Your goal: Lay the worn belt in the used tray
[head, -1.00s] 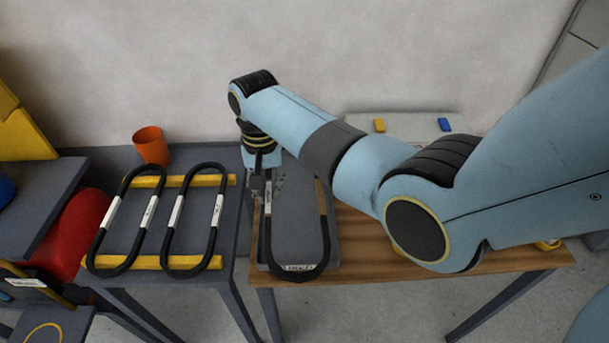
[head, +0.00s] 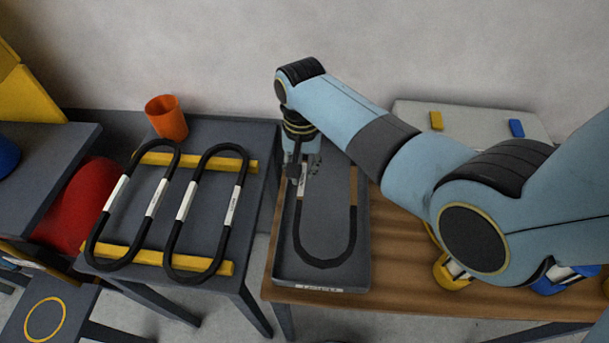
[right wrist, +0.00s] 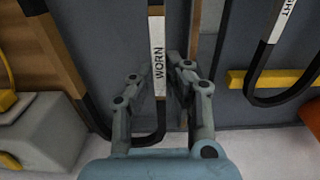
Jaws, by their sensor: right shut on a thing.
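The worn belt (head: 328,262) is a dark loop with a brown stretch on its right side. A white label reading WORN (right wrist: 158,58) shows in the right wrist view. My right gripper (head: 298,178) is shut on the belt's left side, at the label, with a finger on either side. The belt's outline lies within the rim of the grey used tray (head: 285,274), whose front edge bears a small label. I cannot tell whether the belt touches the tray floor. Its far end is hidden behind my right gripper and arm. My left gripper is not in view.
The tray stands on a wooden table (head: 400,280). Left of it, two labelled belts (head: 225,226) lie on yellow bars on a dark table, with an orange cup (head: 166,118) behind. A grey box (head: 470,118) with yellow and blue marks stands back right. My right arm spans the table.

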